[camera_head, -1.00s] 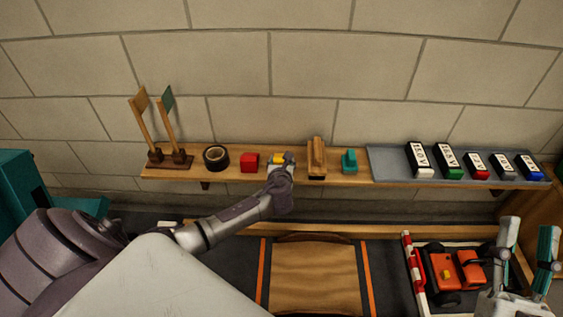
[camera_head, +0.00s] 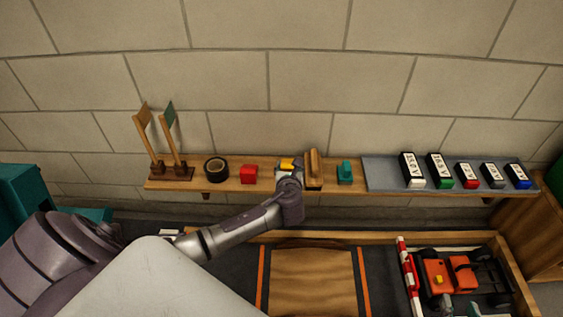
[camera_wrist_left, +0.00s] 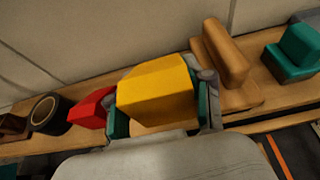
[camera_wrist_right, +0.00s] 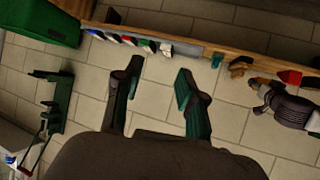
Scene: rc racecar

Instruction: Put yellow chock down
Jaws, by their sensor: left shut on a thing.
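The yellow chock (camera_head: 287,163) is at the wooden shelf (camera_head: 225,184), between the red chock (camera_head: 249,174) and a wooden block-like tool (camera_head: 313,168). My left gripper (camera_head: 288,173) is shut on it. The left wrist view shows the yellow chock (camera_wrist_left: 155,92) between the teal fingers of the left gripper (camera_wrist_left: 160,108). Its underside is hidden, so I cannot tell whether it touches the shelf. My right gripper (camera_wrist_right: 158,74) is open and empty in the right wrist view, away from the shelf, and out of the head view.
A tape roll (camera_head: 216,169) and two small flags (camera_head: 168,135) stand to the left on the shelf. A teal chock (camera_head: 345,172) and a grey tray (camera_head: 386,176) with several labelled batteries are to the right. An orange racecar (camera_head: 450,276) sits below right, behind a red-and-white barrier (camera_head: 408,270).

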